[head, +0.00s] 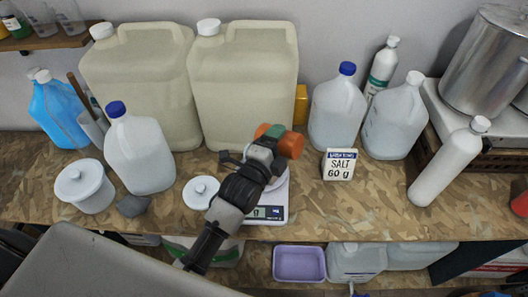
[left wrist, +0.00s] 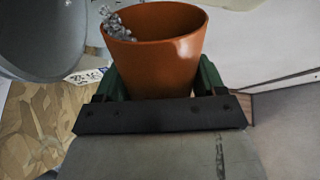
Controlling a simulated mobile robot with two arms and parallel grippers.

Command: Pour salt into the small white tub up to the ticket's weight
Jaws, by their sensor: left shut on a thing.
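My left gripper (head: 272,140) is shut on an orange cup (head: 291,145), held tilted above the digital scale (head: 268,216). In the left wrist view the orange cup (left wrist: 155,60) sits between green fingers, with pale grey grains (left wrist: 118,25) at its left rim. A grey round vessel (left wrist: 55,35), perhaps the small white tub, is beside that rim. In the head view the small white tub (head: 281,184) on the scale is mostly hidden by my gripper. The ticket (head: 340,165) reads "SALT 60 g". The scale's reading is too small to tell. My right gripper is out of view.
A white lid (head: 201,192) lies left of the scale, near a lidded white pot (head: 84,186) and a dark grey lump (head: 132,206). Jugs and two big canisters (head: 243,85) line the back. The bench front is clear right of the scale.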

